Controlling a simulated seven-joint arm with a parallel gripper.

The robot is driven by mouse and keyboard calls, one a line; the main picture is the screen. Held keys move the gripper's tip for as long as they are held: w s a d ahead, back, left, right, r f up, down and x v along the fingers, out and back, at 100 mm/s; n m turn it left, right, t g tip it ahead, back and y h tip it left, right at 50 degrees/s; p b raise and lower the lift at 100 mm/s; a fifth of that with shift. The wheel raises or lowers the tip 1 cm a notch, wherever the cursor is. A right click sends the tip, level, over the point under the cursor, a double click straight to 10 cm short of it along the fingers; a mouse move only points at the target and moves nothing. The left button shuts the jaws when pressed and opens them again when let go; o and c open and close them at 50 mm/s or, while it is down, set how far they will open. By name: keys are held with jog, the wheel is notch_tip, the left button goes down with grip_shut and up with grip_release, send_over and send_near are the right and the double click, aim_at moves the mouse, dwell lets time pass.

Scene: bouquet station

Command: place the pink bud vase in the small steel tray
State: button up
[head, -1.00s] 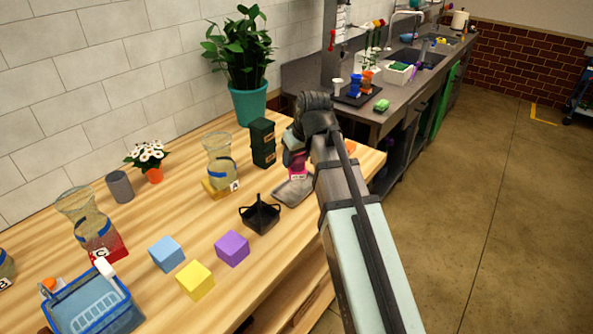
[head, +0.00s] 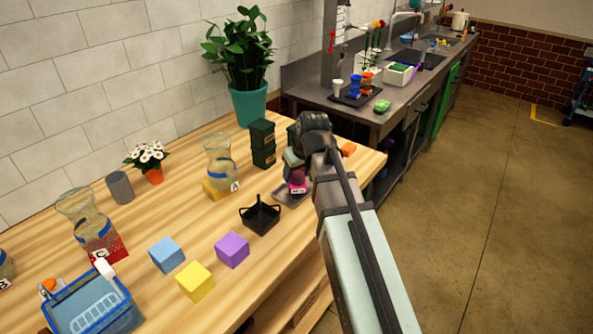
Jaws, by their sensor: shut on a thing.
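The pink bud vase (head: 297,184) shows in the head view below my gripper, with a pale label on its front. My gripper (head: 295,170) is shut on it, and the arm hides part of the vase and the fingers. The small steel tray (head: 283,200) lies on the wooden table, and the vase overlaps it in the picture. I cannot tell whether the vase's base touches the tray floor or hangs just above it. The tray's right side is hidden by the vase and arm.
A black carrier (head: 260,216) stands just left of the tray. Purple (head: 232,249), blue (head: 166,254) and yellow (head: 195,281) cubes lie in front. An orange item (head: 348,149) is right of the arm.

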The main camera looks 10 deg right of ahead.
jog(key=shift+f, duration=0.4)
jog(key=o, duration=1.3)
jog(key=shift+r, duration=0.55)
jog(key=v, duration=1.2)
jog(key=shift+s, duration=0.1)
jog(key=shift+d+f, duration=0.1)
jog(key=shift+d, duration=0.05)
